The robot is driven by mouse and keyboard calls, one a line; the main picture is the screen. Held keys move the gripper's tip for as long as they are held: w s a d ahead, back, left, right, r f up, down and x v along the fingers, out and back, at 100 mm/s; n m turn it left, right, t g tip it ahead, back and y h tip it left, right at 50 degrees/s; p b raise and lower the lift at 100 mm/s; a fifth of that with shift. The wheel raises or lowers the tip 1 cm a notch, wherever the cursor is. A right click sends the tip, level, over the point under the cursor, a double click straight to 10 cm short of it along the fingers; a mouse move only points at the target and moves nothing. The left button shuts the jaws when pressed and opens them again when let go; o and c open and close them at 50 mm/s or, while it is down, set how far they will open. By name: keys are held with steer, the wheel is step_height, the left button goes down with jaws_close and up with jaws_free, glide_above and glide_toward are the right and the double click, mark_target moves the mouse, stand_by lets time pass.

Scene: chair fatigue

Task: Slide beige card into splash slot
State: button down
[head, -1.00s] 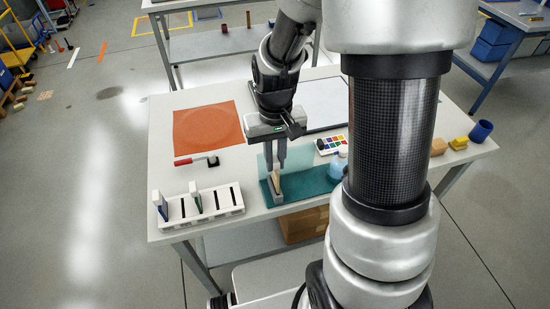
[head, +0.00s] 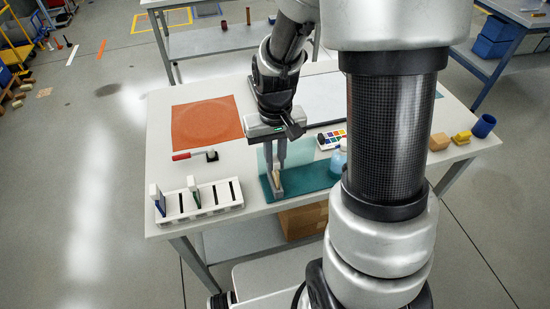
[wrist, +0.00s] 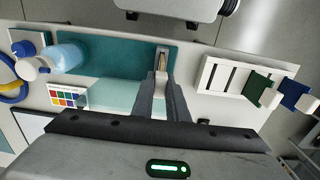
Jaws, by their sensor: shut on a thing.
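My gripper (head: 277,174) is shut on the beige card (head: 279,182), which stands upright between its fingertips. The card's lower end is at a small grey slotted block (head: 277,194) on the teal board (head: 315,180). How deep the card sits in the block is hidden. The wrist view shows the fingers (wrist: 163,78) around the card (wrist: 161,63), with the block (wrist: 162,50) just beyond. A pale see-through panel (head: 264,162) stands behind the gripper on the board.
A white slotted rack (head: 228,205) left of the board holds a blue card (head: 160,207) and a green card (head: 194,195). A red-handled tool (head: 190,155) lies behind the rack.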

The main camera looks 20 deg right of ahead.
steer(key=shift+f, duration=0.4)
steer(key=c, duration=1.7)
jaws_free()
steer(key=shift+o, duration=0.2)
step_height(320, 180, up, 18)
steer(key=p, duration=0.1)
steer(key=shift+f, duration=0.25)
steer(key=s+r+t+p, duration=0.4)
steer(key=s+r+t, duration=0.1)
steer(key=s+r, duration=0.5)
steer(key=shift+s+r+t, duration=0.3)
steer(key=shift+s+r, duration=0.1)
steer(key=shift+s, duration=0.45)
